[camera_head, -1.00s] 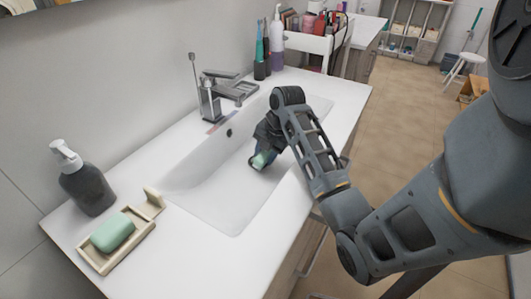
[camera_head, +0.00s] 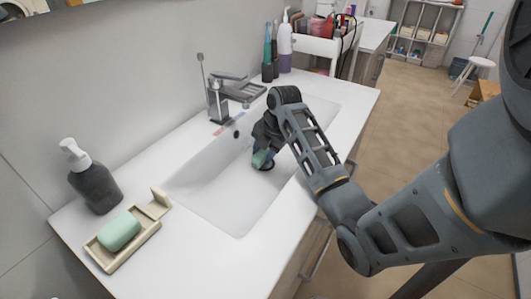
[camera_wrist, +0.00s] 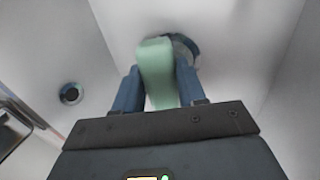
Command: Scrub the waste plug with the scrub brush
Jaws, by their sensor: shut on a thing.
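My gripper (camera_head: 264,154) reaches down into the white sink basin (camera_head: 215,197). It also shows in the wrist view (camera_wrist: 160,88), where its two blue fingers are shut on a pale green scrub brush (camera_wrist: 158,70). I cannot tell whether the brush touches the plug.
The overflow hole (camera_wrist: 71,94) is in the basin wall. A faucet (camera_head: 222,95) stands behind the basin. A soap dispenser (camera_head: 92,178) and a dish (camera_head: 107,262) with green soap (camera_head: 119,231) are at the left.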

